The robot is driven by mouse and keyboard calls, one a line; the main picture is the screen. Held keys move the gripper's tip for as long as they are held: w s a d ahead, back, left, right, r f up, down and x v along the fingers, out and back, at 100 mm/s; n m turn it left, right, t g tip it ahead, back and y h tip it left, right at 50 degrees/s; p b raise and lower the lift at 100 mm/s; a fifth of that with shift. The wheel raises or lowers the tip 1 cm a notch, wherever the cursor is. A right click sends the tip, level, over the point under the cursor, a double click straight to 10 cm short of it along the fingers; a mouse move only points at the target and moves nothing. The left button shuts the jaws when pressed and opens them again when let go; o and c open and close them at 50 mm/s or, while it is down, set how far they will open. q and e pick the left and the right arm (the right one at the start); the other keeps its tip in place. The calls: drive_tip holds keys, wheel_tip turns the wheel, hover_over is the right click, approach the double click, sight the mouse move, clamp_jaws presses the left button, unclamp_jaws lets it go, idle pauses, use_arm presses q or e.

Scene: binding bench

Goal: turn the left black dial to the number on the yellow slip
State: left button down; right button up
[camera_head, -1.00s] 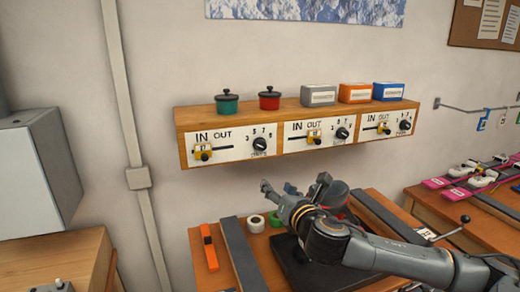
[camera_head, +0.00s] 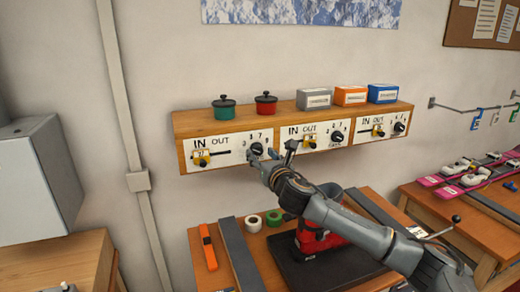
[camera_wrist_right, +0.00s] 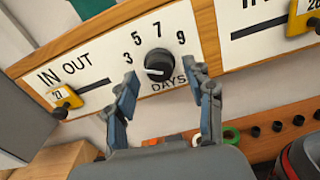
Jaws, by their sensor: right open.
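The left black dial (camera_head: 256,149) is on the left white panel of the wooden wall shelf. In the right wrist view, the dial (camera_wrist_right: 158,65) has the numbers 3, 5, 7 and 9 around its upper side and DAYS below. A white mark shows on its left part; I cannot tell exactly where it points. The yellow slip (camera_wrist_right: 66,97) is on the slider at left under IN; its number is too small to read surely. My right gripper (camera_head: 272,153) is open in front of the dial, with its fingers (camera_wrist_right: 163,78) either side below it, apparently not gripping. My left gripper is out of view.
Two more panels with a slider and dial (camera_head: 336,136) continue to the right. Green (camera_head: 223,110) and red (camera_head: 265,105) pots and several boxes stand on top. Tape rolls (camera_head: 273,217) and a red tool (camera_head: 316,230) are on the bench below.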

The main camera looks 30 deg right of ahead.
drive_tip(key=shift+x, duration=0.75)
drive_tip(key=shift+c, duration=0.2)
clamp_jaws()
drive_tip(key=m, duration=0.3)
drive_tip(key=shift+m+p, duration=0.3)
drive_tip(key=shift+p, duration=0.1)
drive_tip(key=shift+m, duration=2.1)
